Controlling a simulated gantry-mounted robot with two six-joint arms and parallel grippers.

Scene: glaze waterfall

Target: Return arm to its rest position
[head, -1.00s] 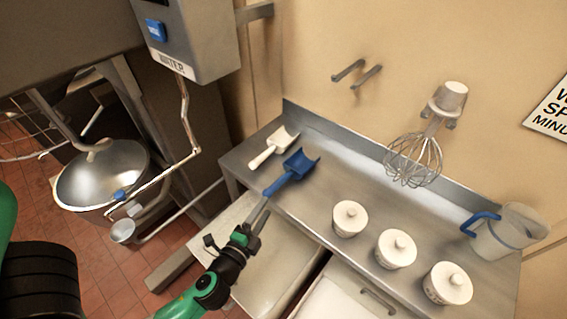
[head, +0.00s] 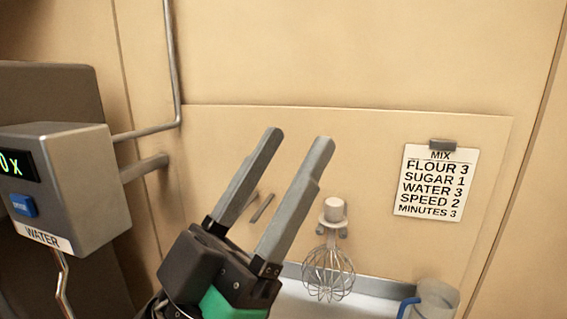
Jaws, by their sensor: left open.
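My left gripper (head: 299,135) is raised high in front of the wall, close to the camera. Its two grey fingers point up and to the right, parted, with nothing between them. Black and green parts of my left arm show below it at the bottom edge. My right gripper does not show in this view.
A grey water box (head: 85,170) with a blue button is at the left. A whisk (head: 328,272) hangs on the wall right of the gripper. A recipe card (head: 436,182) hangs at the right. A clear jug (head: 436,298) with a blue handle stands at the lower right.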

